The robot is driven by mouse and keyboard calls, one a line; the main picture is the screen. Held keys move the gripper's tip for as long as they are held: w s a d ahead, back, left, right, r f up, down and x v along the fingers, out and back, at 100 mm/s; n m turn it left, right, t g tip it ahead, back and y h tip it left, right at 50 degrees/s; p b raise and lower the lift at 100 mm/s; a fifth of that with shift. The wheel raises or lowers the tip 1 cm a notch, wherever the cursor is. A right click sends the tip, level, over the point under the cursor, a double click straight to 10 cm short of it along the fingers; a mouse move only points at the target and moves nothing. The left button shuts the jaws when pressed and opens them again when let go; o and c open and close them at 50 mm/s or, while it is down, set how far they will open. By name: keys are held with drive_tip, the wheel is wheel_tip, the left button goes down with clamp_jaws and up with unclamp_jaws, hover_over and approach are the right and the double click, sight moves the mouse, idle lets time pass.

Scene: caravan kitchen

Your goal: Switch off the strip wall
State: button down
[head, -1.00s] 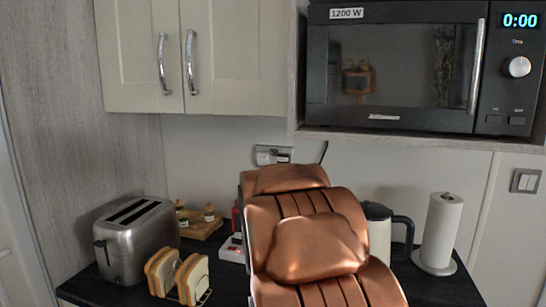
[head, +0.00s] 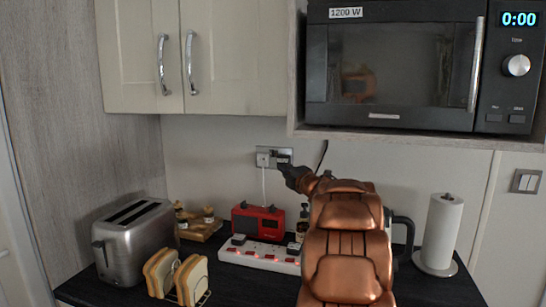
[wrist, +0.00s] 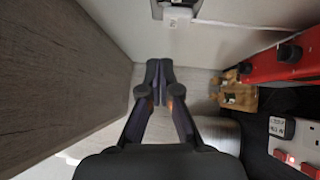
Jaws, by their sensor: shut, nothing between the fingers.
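The double wall socket (head: 273,151) is on the back wall under the cupboard. A white plug (head: 263,160) sits in its left side and a white cable runs down from it towards the strip. A dark plug or part shows at its right side. The socket also shows at the top edge of the wrist view (wrist: 178,11). The white power strip (head: 259,256), with several lit red switches, lies on the counter below. My gripper (head: 284,168) is shut and empty, just below the socket's right side; touching cannot be told. Its fingers (wrist: 160,66) point at the wall in the wrist view.
A red radio (head: 258,222) stands behind the strip. A steel toaster (head: 137,243), toast rack (head: 178,277) and wooden tray (head: 203,229) are on the left. A kettle partly hides behind my arm. A paper roll (head: 439,234) stands right. The cupboard (head: 194,55) and microwave (head: 394,65) overhang.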

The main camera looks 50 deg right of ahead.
drive_tip(key=p, duration=0.3)
approach(271, 154)
drive_tip(key=w+a+r, duration=0.1)
drive_tip(key=w+a, duration=0.1)
drive_tip(key=w, duration=0.2)
drive_tip(key=shift+w+d+r+p, duration=0.2)
drive_tip(key=shift+w+d+p, duration=1.15)
drive_tip(key=shift+d, duration=0.25)
drive_tip(key=shift+r, duration=0.1)
